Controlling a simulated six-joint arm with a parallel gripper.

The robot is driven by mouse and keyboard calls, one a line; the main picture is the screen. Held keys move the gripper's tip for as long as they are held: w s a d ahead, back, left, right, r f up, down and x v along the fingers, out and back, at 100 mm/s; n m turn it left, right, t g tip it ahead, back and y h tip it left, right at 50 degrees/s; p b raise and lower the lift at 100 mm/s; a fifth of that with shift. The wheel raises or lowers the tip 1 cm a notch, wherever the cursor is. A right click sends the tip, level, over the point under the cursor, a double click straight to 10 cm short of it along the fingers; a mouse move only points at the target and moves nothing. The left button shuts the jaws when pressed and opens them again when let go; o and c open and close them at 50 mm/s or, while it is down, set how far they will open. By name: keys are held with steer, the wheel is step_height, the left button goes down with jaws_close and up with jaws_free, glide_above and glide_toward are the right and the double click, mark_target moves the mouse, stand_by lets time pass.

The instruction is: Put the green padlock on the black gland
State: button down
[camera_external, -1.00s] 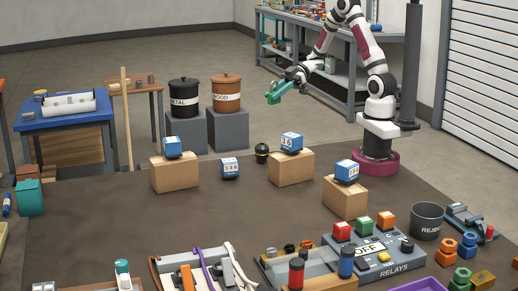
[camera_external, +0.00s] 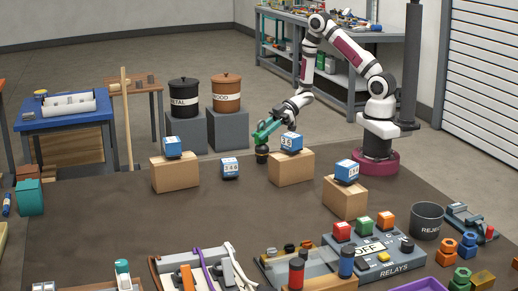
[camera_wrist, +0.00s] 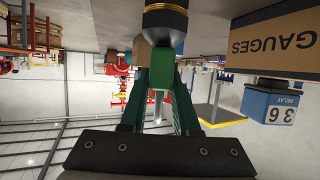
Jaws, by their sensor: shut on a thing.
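The black gland (camera_external: 262,158) stands upright on the dark table, left of the middle cardboard box. My gripper (camera_external: 263,138), with green fingers, is just above the gland in the external view. In the wrist view it is shut on the green padlock (camera_wrist: 158,82), whose small block shows between the fingertips. The padlock appears right beside the gland's end there; I cannot tell whether they touch. In the external view the padlock hardly stands out from the fingers.
A cardboard box (camera_external: 291,170) with a blue relay block (camera_external: 291,142) stands close right of the gland; the box (camera_wrist: 275,42) also shows in the wrist view.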

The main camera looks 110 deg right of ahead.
steer(key=shift+f, duration=0.1)
steer(key=c, duration=0.6)
jaws_free()
steer(key=shift+c, duration=0.2)
